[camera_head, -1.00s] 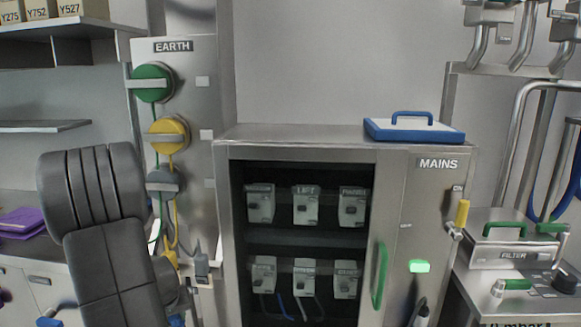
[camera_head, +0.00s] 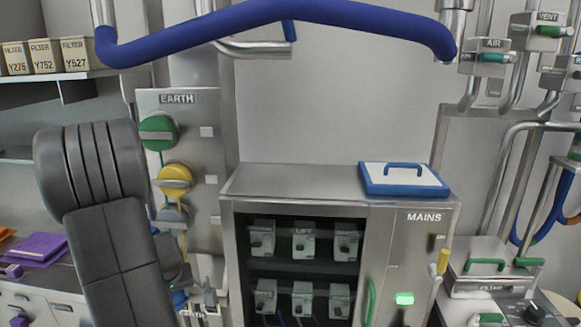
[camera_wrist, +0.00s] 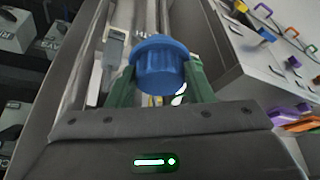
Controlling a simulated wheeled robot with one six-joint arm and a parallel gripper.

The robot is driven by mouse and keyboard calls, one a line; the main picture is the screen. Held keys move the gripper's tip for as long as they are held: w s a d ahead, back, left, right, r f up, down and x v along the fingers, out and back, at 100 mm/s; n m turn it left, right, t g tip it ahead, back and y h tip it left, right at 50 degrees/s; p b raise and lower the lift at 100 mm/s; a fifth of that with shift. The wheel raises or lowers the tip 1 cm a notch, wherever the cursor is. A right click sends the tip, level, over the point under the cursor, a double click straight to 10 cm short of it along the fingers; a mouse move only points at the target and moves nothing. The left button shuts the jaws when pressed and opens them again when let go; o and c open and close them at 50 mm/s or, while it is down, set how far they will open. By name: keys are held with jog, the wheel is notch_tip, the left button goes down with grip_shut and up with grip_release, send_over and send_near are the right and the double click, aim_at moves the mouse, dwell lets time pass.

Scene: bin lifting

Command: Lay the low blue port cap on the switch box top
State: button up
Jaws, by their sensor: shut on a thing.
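The low blue port cap (camera_wrist: 160,62) is a ribbed round piece between the green fingers of my gripper (camera_wrist: 158,85) in the wrist view. My gripper is shut on it. The cap is apart from that top as far as I can see; the exact distance cannot be told.
A white and blue lidded tray with a handle (camera_head: 404,179) lies on the right of the box top; the left and middle are bare. A thick blue bar (camera_head: 275,14) crosses the upper head view. The EARTH panel (camera_head: 178,99) stands left of the box.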

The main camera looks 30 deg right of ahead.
jog(key=s+d+r+m+g+h, duration=0.1)
jog(key=d+r+m, duration=0.3)
jog(key=d+r, duration=0.6)
jog(key=s+d+r+m+g+h, duration=0.1)
jog(key=d+r+m, duration=0.4)
jog(key=d+r, duration=0.5)
jog(key=s+d+r+m+h, duration=0.2)
jog(key=d+r+m, duration=0.2)
jog(key=d+r, duration=0.6)
notch_tip(320, 180, up, 10)
jog(key=shift+s+d+f+m+g, duration=0.2)
jog(key=shift+s+f+m+g, duration=0.1)
jog(key=shift+g, duration=0.1)
